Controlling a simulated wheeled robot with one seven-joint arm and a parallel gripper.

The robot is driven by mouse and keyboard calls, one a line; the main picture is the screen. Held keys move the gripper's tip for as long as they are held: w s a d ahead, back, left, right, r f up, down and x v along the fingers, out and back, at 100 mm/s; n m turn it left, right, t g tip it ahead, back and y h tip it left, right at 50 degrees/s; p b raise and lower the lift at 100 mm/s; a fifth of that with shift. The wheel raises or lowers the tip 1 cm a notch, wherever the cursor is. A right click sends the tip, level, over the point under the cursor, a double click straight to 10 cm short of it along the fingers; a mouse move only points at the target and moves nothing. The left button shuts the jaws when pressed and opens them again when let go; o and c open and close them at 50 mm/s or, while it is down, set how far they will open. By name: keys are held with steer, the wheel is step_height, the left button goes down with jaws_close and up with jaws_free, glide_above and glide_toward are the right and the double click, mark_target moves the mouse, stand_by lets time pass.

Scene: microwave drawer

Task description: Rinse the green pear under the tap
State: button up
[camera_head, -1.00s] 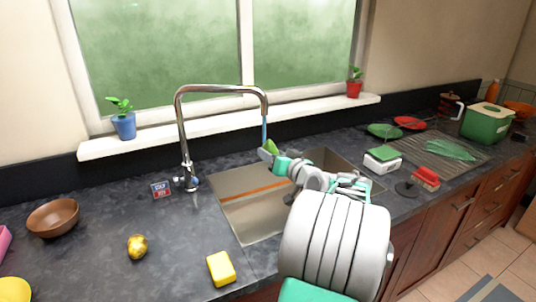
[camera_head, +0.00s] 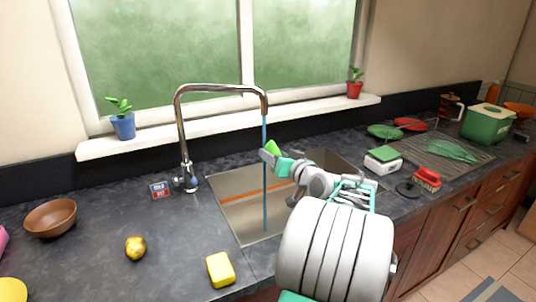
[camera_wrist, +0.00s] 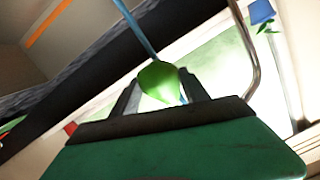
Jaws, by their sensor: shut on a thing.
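My gripper (camera_head: 267,155) is shut on the green pear (camera_head: 273,147) and holds it above the sink (camera_head: 232,207). The pear (camera_wrist: 157,80) also shows between the two fingers in the wrist view. The chrome tap (camera_head: 182,130) arches over the sink from the left. A blue stream of water (camera_head: 265,200) falls from its spout into the left basin. In the head view the stream passes just left of the pear. In the wrist view the stream (camera_wrist: 135,28) appears at the pear, but I cannot tell whether they touch.
A yellow sponge (camera_head: 220,269), a yellow fruit (camera_head: 136,248) and a brown bowl (camera_head: 51,217) are on the counter at left. Right of the sink are a white box with a green top (camera_head: 382,158), a red brush (camera_head: 427,179) and a green bin (camera_head: 487,121).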

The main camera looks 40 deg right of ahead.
steer(key=s+a+b, duration=0.2)
steer(key=s+a, duration=0.2)
steer(key=a, duration=0.2)
stand_by(0.4)
steer(key=shift+s, duration=0.1)
stand_by(1.0)
steer(key=s+a+r, duration=0.2)
steer(key=a+r, duration=0.2)
steer(key=shift+s+p, duration=0.4)
steer(key=shift+p, duration=0.05)
